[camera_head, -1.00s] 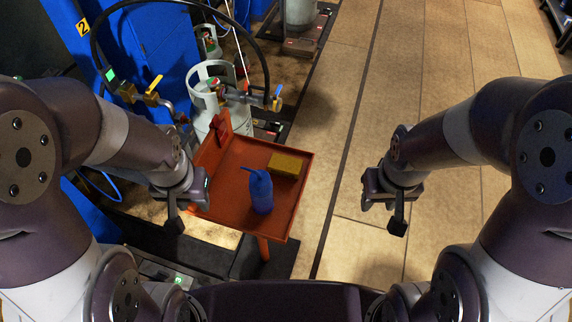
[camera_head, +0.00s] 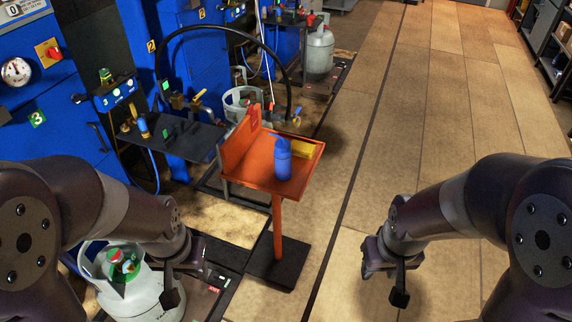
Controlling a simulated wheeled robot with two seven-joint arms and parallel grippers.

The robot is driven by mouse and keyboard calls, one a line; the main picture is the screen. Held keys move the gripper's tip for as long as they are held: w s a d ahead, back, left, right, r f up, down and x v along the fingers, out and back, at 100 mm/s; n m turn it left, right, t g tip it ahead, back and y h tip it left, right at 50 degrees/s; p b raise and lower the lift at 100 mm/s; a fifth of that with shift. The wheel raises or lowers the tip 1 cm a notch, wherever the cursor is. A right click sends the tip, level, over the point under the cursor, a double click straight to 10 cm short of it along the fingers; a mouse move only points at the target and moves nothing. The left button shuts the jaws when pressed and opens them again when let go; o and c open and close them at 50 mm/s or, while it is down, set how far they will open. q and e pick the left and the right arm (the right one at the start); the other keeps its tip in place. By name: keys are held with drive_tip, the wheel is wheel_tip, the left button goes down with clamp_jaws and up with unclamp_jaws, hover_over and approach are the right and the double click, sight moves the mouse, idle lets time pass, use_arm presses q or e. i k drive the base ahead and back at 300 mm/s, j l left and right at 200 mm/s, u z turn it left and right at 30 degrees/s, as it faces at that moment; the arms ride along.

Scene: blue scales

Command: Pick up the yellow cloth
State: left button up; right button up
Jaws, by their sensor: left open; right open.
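The yellow cloth (camera_head: 303,148) looks like a flat yellow block. It lies on the orange tray stand (camera_head: 262,172), toward the far right side of its top. A blue bottle (camera_head: 283,160) stands on the same top, in front of the cloth and hiding part of it. My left gripper (camera_head: 187,284) is open and empty, low and left of the stand, nearer to me. My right gripper (camera_head: 385,281) is open and empty, right of the stand over the floor. Both grippers are well apart from the cloth.
A grey gas cylinder (camera_head: 150,295) stands below my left arm. Blue scale cabinets (camera_head: 70,110) line the left, with a dark shelf (camera_head: 175,137) beside the stand. Another cylinder (camera_head: 318,50) stands farther back. The tiled floor (camera_head: 430,120) on the right is clear.

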sight(304, 149)
drive_tip(key=i+u, duration=0.1)
drive_tip(key=u, duration=0.35)
drive_tip(key=l+u, duration=0.15)
drive_tip(key=u, duration=0.35)
drive_tip(key=i+l+u, duration=0.1)
drive_tip(key=u, duration=0.35)
drive_tip(key=l+u, duration=0.2)
drive_tip(key=u, duration=0.25)
drive_tip(key=l+u, duration=0.1)
drive_tip(key=u, duration=0.4)
drive_tip(key=l, duration=1.35)
drive_tip(key=k+l, duration=0.15)
drive_tip(key=l, duration=2.6)
drive_tip(key=k, duration=0.05)
